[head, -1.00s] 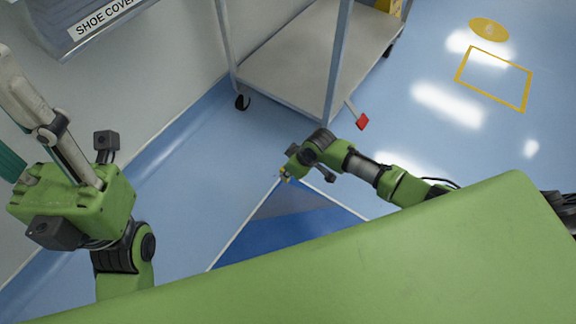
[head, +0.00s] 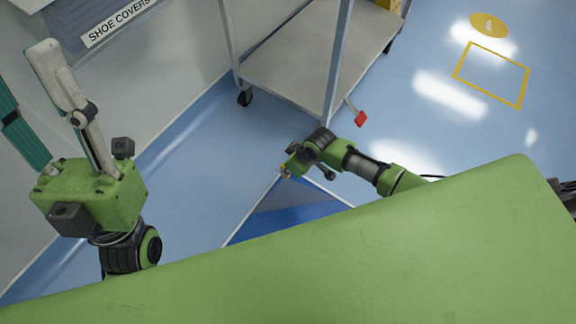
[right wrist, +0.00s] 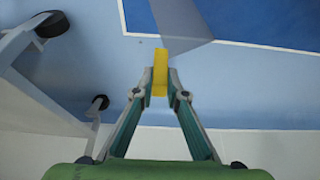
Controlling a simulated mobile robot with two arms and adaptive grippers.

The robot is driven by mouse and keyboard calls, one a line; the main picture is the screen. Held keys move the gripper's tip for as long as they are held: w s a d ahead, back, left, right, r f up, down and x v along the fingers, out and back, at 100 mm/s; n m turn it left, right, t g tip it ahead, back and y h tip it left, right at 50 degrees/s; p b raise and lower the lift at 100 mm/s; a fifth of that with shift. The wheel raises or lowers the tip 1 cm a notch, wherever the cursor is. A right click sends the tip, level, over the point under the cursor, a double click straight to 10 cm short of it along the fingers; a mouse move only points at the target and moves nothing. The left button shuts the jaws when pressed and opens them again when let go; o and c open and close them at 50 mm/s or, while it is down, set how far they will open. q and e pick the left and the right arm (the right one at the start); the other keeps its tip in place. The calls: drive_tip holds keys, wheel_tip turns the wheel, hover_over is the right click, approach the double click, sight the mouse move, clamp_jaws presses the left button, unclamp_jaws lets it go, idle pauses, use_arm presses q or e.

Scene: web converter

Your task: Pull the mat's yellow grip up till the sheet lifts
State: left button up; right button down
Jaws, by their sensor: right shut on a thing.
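The blue mat (head: 300,216) with a white border lies on the floor, its near part hidden behind my green body. It also shows in the right wrist view (right wrist: 270,18). My right gripper (right wrist: 161,80) is shut on the yellow grip (right wrist: 160,66), at the mat's far corner in the head view. A translucent grey-blue sheet (right wrist: 183,20) runs from the grip across the white border and appears raised at this corner. How high it is I cannot tell. My left gripper (head: 20,66) is empty at the left, fingers spread, away from the mat.
A grey wheeled cart (head: 290,65) with a red pedal (head: 360,119) stands just beyond my right gripper. A wall with a shoe-cover holder (head: 95,40) is at the left, near my left gripper. Floor at the right is open.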

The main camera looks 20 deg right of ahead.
idle(0.3)
drive_tip(key=c, duration=2)
unclamp_jaws()
drive_tip(key=v, duration=1.2)
